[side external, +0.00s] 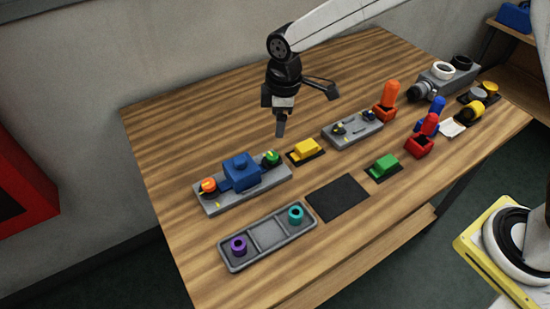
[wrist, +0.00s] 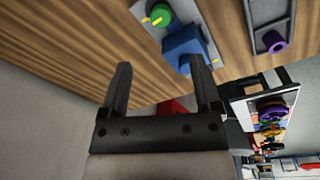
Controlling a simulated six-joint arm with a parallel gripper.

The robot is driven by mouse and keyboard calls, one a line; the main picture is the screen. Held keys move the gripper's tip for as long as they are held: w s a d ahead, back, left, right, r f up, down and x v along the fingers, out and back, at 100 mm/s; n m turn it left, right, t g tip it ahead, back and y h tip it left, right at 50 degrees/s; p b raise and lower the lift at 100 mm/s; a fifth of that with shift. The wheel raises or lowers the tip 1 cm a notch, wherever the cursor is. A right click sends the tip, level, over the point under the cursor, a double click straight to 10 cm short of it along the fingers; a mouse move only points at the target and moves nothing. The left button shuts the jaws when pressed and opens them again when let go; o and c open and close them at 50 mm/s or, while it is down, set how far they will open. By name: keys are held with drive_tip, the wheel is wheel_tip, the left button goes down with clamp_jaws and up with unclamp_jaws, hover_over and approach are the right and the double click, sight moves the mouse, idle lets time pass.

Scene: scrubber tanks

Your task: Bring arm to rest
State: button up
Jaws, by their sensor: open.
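My gripper (side external: 281,128) hangs above the wooden table in the side view, behind the yellow block and clear of everything on the table. In the wrist view the two fingers of my gripper (wrist: 160,80) stand apart with nothing held between them. The right finger overlaps the blue block (wrist: 183,45) only in the picture. My arm reaches in from the upper right of the side view.
The wooden table (side external: 165,130) holds a grey base with a blue block (side external: 240,172), a grey tray with rings (side external: 268,236), a yellow block (side external: 306,149), a green block (side external: 384,166) and a black mat (side external: 338,198). Orange (side external: 386,100), red and blue items stand right. The back-left tabletop is clear.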

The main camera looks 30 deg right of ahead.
drive_tip(key=s+d+m+t, duration=0.1)
drive_tip(key=s+d+m, duration=1.1)
drive_tip(key=s+d, duration=0.6)
drive_tip(key=shift+d+t, duration=0.3)
